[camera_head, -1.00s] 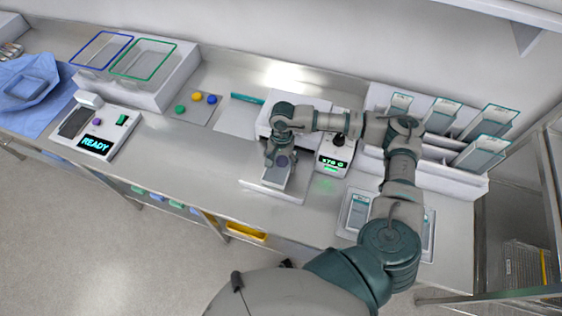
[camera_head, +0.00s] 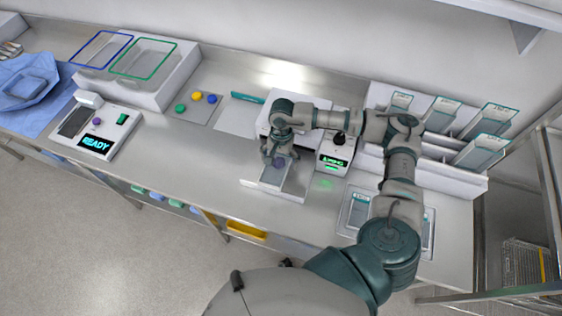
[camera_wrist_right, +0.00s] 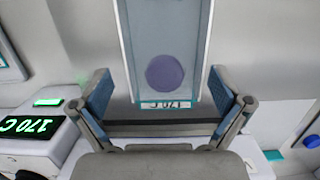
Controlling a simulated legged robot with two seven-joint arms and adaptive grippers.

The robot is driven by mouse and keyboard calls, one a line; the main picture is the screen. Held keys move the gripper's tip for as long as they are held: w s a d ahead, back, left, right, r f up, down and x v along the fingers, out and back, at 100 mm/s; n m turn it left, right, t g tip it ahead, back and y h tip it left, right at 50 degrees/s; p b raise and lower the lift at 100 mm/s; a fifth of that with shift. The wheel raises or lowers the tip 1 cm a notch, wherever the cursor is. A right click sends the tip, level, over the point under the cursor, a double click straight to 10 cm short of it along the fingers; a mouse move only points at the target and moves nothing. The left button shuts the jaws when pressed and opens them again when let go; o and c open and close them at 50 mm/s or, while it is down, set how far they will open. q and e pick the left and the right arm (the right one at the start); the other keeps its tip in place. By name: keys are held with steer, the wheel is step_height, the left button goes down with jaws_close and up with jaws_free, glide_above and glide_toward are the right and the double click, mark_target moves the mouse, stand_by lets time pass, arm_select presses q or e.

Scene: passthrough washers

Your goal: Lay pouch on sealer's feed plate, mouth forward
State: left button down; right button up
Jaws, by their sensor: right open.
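The pouch (camera_head: 274,174) is a pale grey-blue rectangle with a purple disc, lying flat on the white feed plate (camera_head: 292,194) in front of the sealer (camera_head: 264,124). My right gripper (camera_head: 278,158) is open over the pouch's sealer-side part. In the wrist view its two fingers (camera_wrist_right: 160,82) stand apart on either side of the pouch, not touching it. My left gripper is out of view.
The sealer's control box (camera_head: 334,155) stands just right of the plate. A pouch rack (camera_head: 448,158) and a tray (camera_head: 354,212) are farther right. A device reading READY (camera_head: 96,144) and a bin stand (camera_head: 164,94) are left.

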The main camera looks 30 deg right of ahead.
mark_target(280, 159)
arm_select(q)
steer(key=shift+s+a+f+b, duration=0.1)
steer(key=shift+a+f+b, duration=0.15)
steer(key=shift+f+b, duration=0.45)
arm_select(e)
step_height(280, 159, up, 11)
steer(key=w+d, duration=0.1)
steer(key=shift+d+f, duration=0.15)
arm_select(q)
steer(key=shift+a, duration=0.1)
arm_select(e)
steer(key=shift+a, duration=0.25)
